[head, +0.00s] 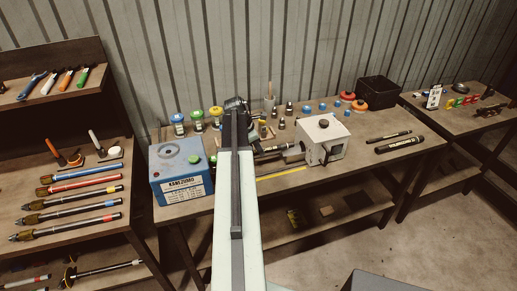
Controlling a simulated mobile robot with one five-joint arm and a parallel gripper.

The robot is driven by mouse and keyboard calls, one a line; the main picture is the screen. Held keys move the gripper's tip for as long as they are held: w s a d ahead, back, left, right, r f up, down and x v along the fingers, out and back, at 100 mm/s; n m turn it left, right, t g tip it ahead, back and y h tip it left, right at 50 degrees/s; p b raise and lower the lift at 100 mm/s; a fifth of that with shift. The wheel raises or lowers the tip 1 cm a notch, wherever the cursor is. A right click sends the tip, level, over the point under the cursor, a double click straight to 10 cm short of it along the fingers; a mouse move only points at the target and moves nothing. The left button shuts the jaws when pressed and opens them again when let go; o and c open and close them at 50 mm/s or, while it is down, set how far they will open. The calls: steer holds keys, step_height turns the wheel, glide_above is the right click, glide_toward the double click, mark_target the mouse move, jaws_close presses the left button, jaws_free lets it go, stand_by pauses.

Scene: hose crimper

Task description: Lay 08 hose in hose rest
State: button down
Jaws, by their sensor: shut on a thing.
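My arm reaches up the middle of the picture, and its dark end with my gripper (236,104) is over the back of the workbench (262,201). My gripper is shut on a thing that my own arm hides. I cannot make out the 08 hose by its label. Several hoses with coloured bands and metal ends, such as one with a red band (85,183), lie on the left rack. Two black tubes lie on the right of the bench, a thin one (390,135) and a thicker one (399,145). I cannot tell which thing is the hose rest.
A blue KANEZUMO unit (180,171) stands left of my arm. A white box (324,139) with a dark knob stands to the right, with a dark cylinder (279,153) beside it. Small fittings, coloured spools and a black bin (378,93) line the back. A second table (463,112) stands right.

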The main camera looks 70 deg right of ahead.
steer(key=shift+f+b, duration=1.65)
steer(key=shift+f, duration=0.3)
steer(key=c, duration=1.2)
jaws_free()
steer(key=shift+o, duration=0.2)
steer(key=shift+r, duration=0.1)
steer(key=p+v, duration=0.7)
steer(key=shift+r, duration=0.3)
steer(key=shift+w+a, duration=0.1)
steer(key=shift+w, duration=0.05)
